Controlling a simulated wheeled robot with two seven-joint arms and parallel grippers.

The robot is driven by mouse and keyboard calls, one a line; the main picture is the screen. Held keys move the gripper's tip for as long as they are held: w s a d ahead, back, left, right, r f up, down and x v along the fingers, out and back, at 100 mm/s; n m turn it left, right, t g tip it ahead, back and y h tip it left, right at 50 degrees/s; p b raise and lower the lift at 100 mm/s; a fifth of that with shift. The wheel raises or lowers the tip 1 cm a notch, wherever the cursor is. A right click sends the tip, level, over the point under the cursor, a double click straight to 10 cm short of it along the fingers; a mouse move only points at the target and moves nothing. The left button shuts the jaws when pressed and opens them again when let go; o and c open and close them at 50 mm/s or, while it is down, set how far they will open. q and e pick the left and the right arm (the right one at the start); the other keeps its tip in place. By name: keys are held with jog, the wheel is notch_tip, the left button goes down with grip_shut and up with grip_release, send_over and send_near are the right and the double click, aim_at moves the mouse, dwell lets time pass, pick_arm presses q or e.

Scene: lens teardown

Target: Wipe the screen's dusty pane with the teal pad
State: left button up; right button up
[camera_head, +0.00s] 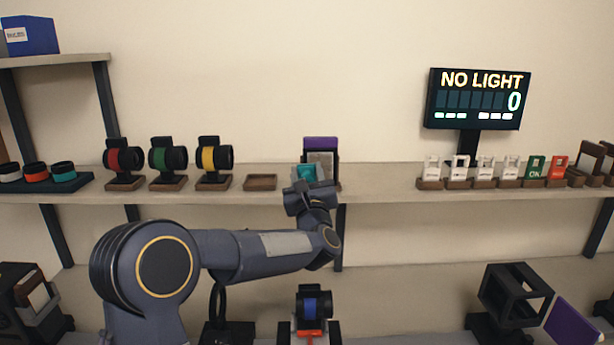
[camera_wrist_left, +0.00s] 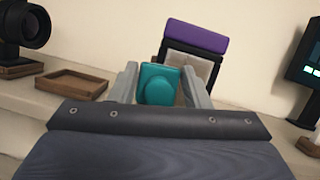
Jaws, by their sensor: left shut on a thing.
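The teal pad (camera_head: 306,173) is in my left gripper (camera_head: 308,182), up at the long shelf. In the left wrist view the teal pad (camera_wrist_left: 158,84) sits between the two grey fingers of the left gripper (camera_wrist_left: 160,88). Just behind it stands the screen (camera_head: 322,160), a dark frame with a purple top bar and a greyish pane. In the left wrist view the screen (camera_wrist_left: 195,38) rises beyond the pad, and its pane is partly hidden by pad and fingers. I cannot tell whether pad and pane touch. My right gripper is not in view.
An empty wooden tray (camera_head: 260,183) lies left of the screen, beside lens stands with red, green and yellow rings (camera_head: 212,158). Right of the screen the shelf is clear up to a row of small cards (camera_head: 485,170). A display (camera_head: 478,98) reads "NO LIGHT 0".

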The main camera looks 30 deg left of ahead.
pick_arm(q)
jog(key=shift+w+a+b, duration=0.4)
jog(key=shift+w, duration=0.25)
jog(key=shift+c, duration=0.2)
jog(key=shift+d+f, duration=0.1)
